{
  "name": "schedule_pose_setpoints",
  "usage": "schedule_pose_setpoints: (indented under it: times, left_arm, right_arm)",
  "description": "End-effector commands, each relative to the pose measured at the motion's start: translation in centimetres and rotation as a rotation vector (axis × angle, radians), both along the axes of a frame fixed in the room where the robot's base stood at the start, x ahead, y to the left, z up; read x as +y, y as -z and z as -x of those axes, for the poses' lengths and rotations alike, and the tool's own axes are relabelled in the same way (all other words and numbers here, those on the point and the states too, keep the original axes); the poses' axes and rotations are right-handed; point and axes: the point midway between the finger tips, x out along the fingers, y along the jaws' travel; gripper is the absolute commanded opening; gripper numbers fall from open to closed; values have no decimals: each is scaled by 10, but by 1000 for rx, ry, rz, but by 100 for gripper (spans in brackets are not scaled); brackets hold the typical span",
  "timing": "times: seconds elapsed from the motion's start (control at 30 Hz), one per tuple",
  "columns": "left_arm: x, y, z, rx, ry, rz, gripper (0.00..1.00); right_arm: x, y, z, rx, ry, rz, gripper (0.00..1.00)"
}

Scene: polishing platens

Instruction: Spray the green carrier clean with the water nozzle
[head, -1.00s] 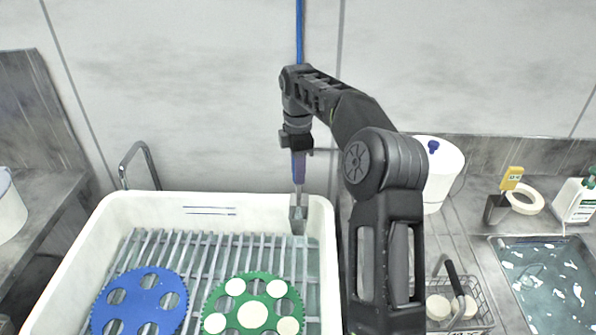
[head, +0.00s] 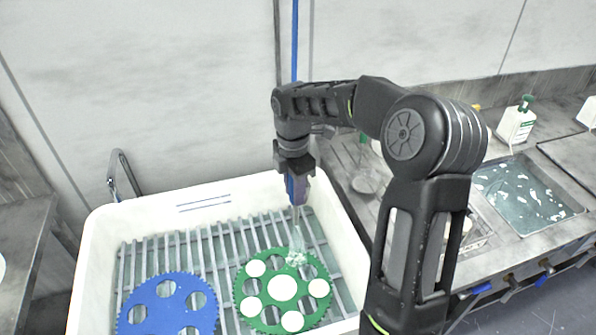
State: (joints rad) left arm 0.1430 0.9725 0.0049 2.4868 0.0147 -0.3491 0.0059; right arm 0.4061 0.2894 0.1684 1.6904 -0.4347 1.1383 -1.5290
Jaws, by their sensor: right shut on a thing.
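The green carrier (head: 262,318) lies flat on the slatted rack in the white tub, a toothed disc with several pale round pieces in or on it. My right gripper (head: 292,172) is shut on the blue water nozzle (head: 297,190), which points down above the carrier's back edge. Whitish spray or foam (head: 297,257) shows at the carrier's upper right rim, below the nozzle tip. The blue carrier (head: 160,318) lies to the left of the green one, with open holes. My left gripper is not in view.
The white tub (head: 100,250) has raised walls around the rack (head: 215,250). A blue hose (head: 295,45) runs up from the nozzle. At right are a water basin (head: 525,205) and a white bottle (head: 516,125) on the counter.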

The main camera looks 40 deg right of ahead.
Motion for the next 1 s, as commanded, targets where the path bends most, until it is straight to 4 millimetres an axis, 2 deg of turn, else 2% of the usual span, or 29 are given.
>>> schedule_pose_setpoints:
  times: [0.1,0.53,1.0]
  left_arm:
    - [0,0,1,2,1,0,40]
    - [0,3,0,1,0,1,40]
    - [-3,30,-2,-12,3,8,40]
  right_arm:
    - [3,6,-2,-13,-25,0,0]
    - [2,8,-5,-24,-32,0,0]
    - [3,45,-4,-23,-32,0,0]
